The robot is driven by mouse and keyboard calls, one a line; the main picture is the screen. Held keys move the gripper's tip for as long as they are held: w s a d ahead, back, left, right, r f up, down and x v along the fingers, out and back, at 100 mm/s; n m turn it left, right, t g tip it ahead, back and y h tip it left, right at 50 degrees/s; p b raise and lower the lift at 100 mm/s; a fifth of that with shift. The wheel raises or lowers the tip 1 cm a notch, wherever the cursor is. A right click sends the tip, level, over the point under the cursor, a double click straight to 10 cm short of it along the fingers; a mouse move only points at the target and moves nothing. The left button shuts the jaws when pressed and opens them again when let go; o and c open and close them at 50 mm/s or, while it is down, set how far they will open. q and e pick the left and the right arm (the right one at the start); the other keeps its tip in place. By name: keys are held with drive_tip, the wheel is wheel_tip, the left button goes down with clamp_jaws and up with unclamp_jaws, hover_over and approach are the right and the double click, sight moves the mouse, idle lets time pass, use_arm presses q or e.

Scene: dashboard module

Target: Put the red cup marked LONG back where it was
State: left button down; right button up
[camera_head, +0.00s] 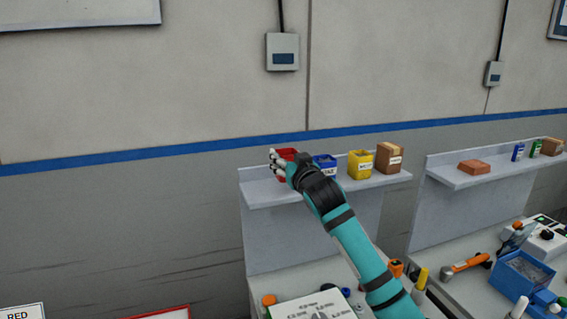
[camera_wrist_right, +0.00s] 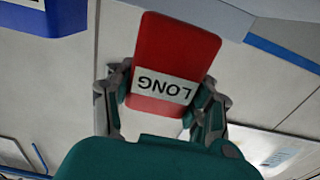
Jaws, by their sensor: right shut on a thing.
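The red cup marked LONG (camera_head: 288,153) is at the left end of the grey shelf (camera_head: 262,197) in the head view, partly hidden by my right gripper (camera_head: 280,165). In the right wrist view the red cup (camera_wrist_right: 175,55) sits between the two fingers of my right gripper (camera_wrist_right: 165,92), which is shut on it. Its LONG label appears upside down there. I cannot tell whether the cup touches the shelf. My left gripper is not in view.
A blue cup (camera_head: 325,162) stands just right of the red cup. A yellow cup (camera_head: 360,165) and a brown box (camera_head: 388,158) follow along the shelf. A second shelf (camera_head: 465,178) at right holds a red-brown block (camera_head: 474,167). A cluttered workbench lies below.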

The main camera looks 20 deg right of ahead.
drive_tip(key=shift+w+a+f, duration=0.1)
drive_tip(key=shift+w+a, duration=0.15)
drive_tip(key=shift+w, duration=0.45)
wheel_tip(320, 180, down, 3)
drive_tip(key=shift+r+p, duration=0.1)
drive_tip(key=shift+p, duration=0.9)
drive_tip(key=shift+f, duration=0.35)
drive_tip(key=o, duration=1.3)
drive_tip(key=shift+c, duration=0.2)
